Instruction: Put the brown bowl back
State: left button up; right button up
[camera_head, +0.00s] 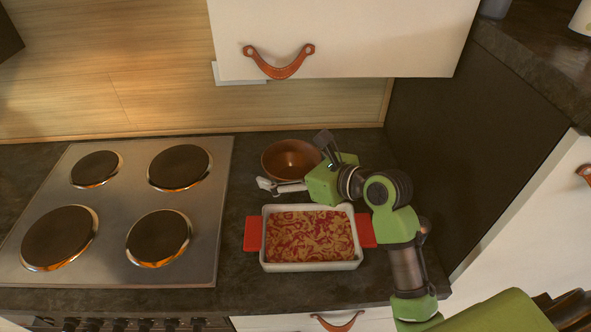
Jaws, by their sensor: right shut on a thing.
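The brown bowl (287,158) is on or just above the dark counter near the back wall, right of the stove; whether it touches the counter I cannot tell. My right gripper (296,163) comes in from the right and is shut on the bowl, with one finger at its front and the other at its right side. The gripper hides part of the bowl's front right side. My left gripper is not in view.
A white baking dish (312,267) with red handles and patterned food stands just in front of the bowl. A stove (205,222) with dark hotplates is on the left. A white cabinet (345,35) with a leather pull overhangs the back. A dark panel (465,150) bounds the right.

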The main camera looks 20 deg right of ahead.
jog(key=shift+w, duration=0.4)
jog(key=w+f, duration=0.2)
jog(key=w, duration=0.1)
jog(key=w+d+f, duration=0.1)
jog(key=w+f, duration=0.2)
jog(key=w, duration=0.1)
jog(key=w+d+f, duration=0.1)
jog(key=w+f, duration=0.2)
jog(key=w, duration=0.1)
jog(key=shift+w+d+f, duration=0.15)
jog(key=shift+w+d, duration=0.05)
jog(key=shift+w+f, duration=0.15)
jog(key=shift+w+d+f, duration=0.1)
jog(key=shift+w+f, duration=0.05)
jog(key=shift+f, duration=0.8)
jog(key=shift+w+d+f, duration=0.1)
jog(key=shift+f, duration=0.85)
jog(key=shift+a, duration=0.1)
jog(key=o, duration=1.3)
jog(key=shift+f, duration=0.15)
